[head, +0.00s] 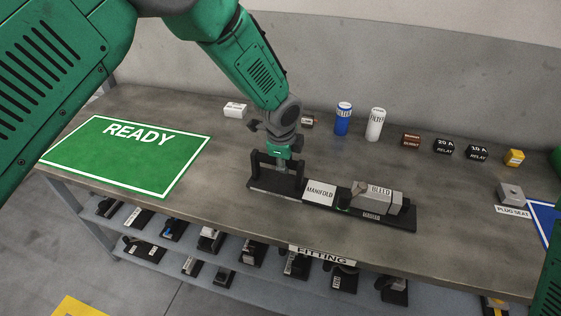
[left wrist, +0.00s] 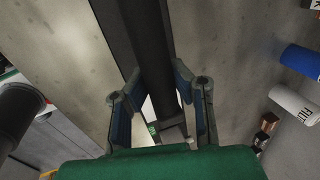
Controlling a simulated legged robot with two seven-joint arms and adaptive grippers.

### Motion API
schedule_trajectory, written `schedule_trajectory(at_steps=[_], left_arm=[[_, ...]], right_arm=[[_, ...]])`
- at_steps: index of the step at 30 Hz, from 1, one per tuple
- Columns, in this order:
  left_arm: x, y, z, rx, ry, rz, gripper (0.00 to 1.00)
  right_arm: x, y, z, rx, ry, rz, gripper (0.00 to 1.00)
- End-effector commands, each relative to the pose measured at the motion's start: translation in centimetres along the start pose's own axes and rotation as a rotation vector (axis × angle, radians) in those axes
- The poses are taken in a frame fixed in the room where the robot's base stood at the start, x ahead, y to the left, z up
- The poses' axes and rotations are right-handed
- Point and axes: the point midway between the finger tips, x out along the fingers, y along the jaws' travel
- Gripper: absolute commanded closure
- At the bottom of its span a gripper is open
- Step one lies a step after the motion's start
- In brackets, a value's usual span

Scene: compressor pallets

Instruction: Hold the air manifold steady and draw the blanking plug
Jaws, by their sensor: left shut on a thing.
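The air manifold (head: 380,197) is a grey body on a long black base, with a white MANIFOLD label and a BLEED label, standing on the bench. At its left end is a black upright handle (head: 256,168). My left gripper (head: 281,163) comes down from above and is shut on this handle. In the left wrist view, the fingers (left wrist: 158,88) lie on both sides of a dark bar. I cannot clearly pick out the blanking plug; a small green spot shows at the grey body's left end. My right gripper is out of view.
A green READY mat (head: 125,155) lies at left. A grey PLUG SEAT block (head: 511,194) stands at right beside a blue mat (head: 545,220). Filters (head: 376,124), relays (head: 444,147) and small boxes line the back. A lower shelf holds several parts. Bench is clear between mat and manifold.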

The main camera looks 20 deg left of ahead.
Motion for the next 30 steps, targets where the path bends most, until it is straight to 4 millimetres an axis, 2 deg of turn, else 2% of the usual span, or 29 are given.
schedule_trajectory(at_steps=[12, 30], left_arm=[[0.0, 0.0, 1.1, 0.003, 0.0, 0.0, 1.0], [0.8, 0.3, 1.2, 0.001, -0.001, 0.007, 1.0]], right_arm=[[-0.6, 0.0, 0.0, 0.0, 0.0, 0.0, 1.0], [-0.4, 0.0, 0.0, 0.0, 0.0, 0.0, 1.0]])
